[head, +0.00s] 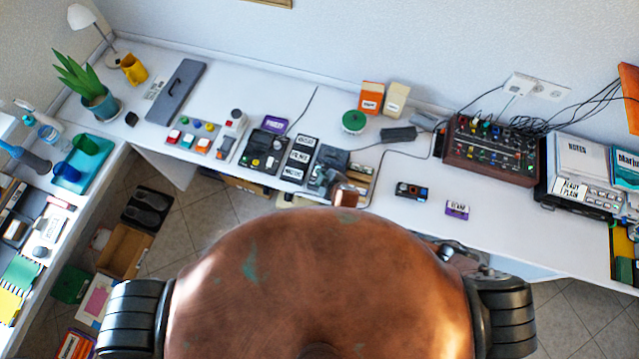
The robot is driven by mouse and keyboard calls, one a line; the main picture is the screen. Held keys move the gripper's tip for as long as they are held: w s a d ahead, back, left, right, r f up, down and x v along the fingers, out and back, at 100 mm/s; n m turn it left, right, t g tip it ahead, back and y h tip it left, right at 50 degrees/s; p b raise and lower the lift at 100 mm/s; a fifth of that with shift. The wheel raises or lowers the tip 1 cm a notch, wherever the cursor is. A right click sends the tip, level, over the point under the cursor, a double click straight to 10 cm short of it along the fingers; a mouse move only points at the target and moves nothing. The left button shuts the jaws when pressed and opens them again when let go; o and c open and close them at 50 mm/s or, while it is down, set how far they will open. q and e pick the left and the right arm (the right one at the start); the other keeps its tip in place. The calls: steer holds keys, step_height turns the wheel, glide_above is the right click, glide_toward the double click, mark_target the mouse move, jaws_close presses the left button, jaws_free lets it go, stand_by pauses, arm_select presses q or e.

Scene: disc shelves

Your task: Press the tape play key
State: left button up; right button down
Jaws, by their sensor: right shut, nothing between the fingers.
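A dark grey device (336,155) lies on the white desk at the middle, and it may be the tape player. My right gripper (318,180) is small in the view, at the near part of this device, and is shut and empty. The gripper and its brown link hide much of the device's near side. I cannot make out a play key or whether the fingers touch one. Another black device (262,150) with a round knob stands to the left, past three white label cards (298,158). My left gripper is not in view.
The white desk (410,170) runs along the wall. A small dark gadget (411,191) and a wooden-sided mixer (492,150) are to the right.

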step_height(320, 180, down, 6)
steer(key=b, duration=0.4)
steer(key=shift+b, duration=0.4)
steer(key=shift+f+b, duration=0.35)
steer(key=shift+f, duration=0.25)
steer(key=shift+f, duration=0.15)
steer(key=shift+f, duration=0.25)
stand_by(0.3)
steer(key=shift+f+b, duration=0.4)
steer(key=shift+f, duration=0.05)
stand_by(0.6)
steer(key=shift+r, duration=0.1)
steer(key=shift+r+p, duration=0.75)
steer(key=shift+p, duration=0.2)
steer(key=shift+r, duration=0.1)
